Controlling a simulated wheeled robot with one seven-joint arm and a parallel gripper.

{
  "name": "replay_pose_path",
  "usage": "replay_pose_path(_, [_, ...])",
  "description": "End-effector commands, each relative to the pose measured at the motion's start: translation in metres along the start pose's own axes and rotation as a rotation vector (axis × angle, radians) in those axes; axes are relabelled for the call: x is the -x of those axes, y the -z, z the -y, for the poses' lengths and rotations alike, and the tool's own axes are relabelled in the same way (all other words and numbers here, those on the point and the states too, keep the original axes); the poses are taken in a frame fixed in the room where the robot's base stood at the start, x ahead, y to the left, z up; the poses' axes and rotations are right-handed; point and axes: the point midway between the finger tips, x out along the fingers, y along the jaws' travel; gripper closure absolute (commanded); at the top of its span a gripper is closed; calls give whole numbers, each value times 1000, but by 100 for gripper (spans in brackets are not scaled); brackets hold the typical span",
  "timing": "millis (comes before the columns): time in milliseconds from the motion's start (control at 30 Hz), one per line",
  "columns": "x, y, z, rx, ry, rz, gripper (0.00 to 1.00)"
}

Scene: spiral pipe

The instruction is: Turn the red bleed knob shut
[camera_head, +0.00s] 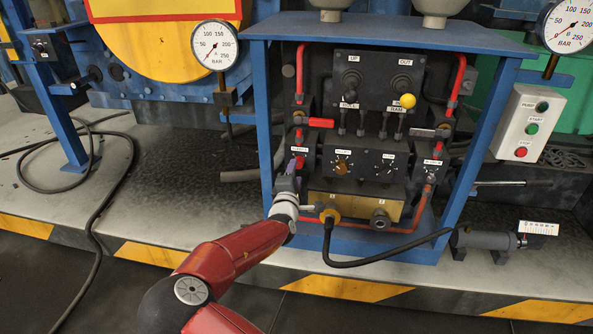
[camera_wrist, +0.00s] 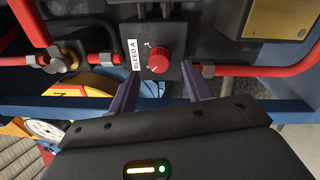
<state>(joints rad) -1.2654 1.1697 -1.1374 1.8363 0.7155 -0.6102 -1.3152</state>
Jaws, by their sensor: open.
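The red bleed knob (camera_wrist: 160,60) sits on a dark block beside a white BLEED A label (camera_wrist: 134,55) in the wrist view. My gripper (camera_wrist: 160,72) is open, with one purple-grey finger to the left of the knob and one to the right. In this view the knob shows between the fingertips, with visible space on both sides; I cannot tell how far the tips are from it in depth. In the head view my gripper (camera_head: 293,168) is at the left side of the blue-framed panel, and I cannot make out the knob clearly there.
Red pipes (camera_wrist: 235,70) run beside the knob's block. In the head view a black panel with a yellow-knobbed lever (camera_head: 407,101) stands above, and a brass block (camera_head: 354,204) with a black hose (camera_head: 385,258) below. A blue frame post (camera_head: 264,120) is close to my gripper.

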Motion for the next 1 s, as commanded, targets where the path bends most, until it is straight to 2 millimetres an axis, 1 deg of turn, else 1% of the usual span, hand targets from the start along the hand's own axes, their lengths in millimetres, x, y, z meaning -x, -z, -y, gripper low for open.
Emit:
replay_pose_path(33, [11,1,0,1,1,-2,51])
replay_pose_path(100, [22,1,0,2,0,-2,51])
replay_pose_path(200, [36,1,0,2,0,-1,51])
replay_pose_path(300, [44,0,0,1,0,0,51])
replay_pose_path(433, [47,0,0,1,0,0,51])
replay_pose_path(800, [46,-1,1,-3,5,3,51])
replay_pose_path(867, [44,-8,4,-23,27,13,51])
replay_pose_path(900, [43,-16,10,-50,58,26,51])
replay_pose_path(967, [40,-33,21,-113,126,56,51])
replay_pose_path(1000, [40,-47,31,-169,187,80,51])
